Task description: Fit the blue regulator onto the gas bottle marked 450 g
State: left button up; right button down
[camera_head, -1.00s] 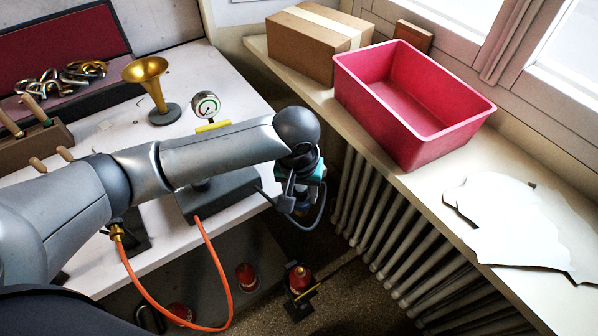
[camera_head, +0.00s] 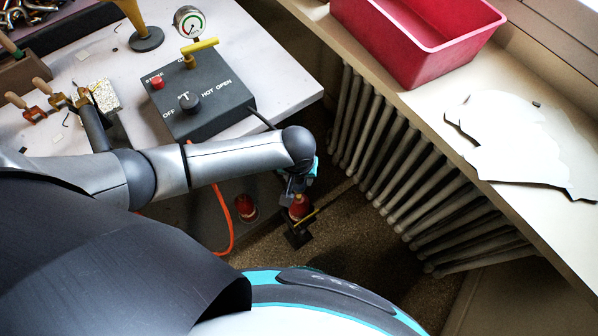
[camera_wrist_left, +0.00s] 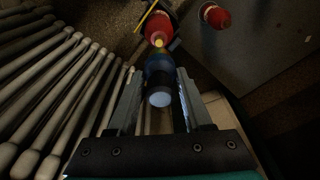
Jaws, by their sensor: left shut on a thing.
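My left gripper (camera_wrist_left: 159,100) is shut on the blue regulator (camera_wrist_left: 158,68), which points away from the wrist. In the head view the left gripper (camera_head: 298,183) is down beyond the bench edge, and my arm hides most of it. A red gas bottle (camera_head: 299,208) with a brass-yellow neck stands just below it on a dark base. In the left wrist view this bottle (camera_wrist_left: 158,25) lies in line with the regulator's far end; I cannot tell whether they touch. A second red bottle (camera_head: 245,207) stands to the left. No weight marking is readable. My right gripper is not in view.
The white bench (camera_head: 270,75) carries a dark control box (camera_head: 200,95) with a gauge. An orange hose (camera_head: 228,215) hangs below. A ribbed radiator (camera_head: 400,180) stands close on the right, under a sill with a pink bin (camera_head: 420,40). Some floor beside the bottle is clear.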

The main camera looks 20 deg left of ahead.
pick_arm(q)
jog(key=shift+r, duration=0.1)
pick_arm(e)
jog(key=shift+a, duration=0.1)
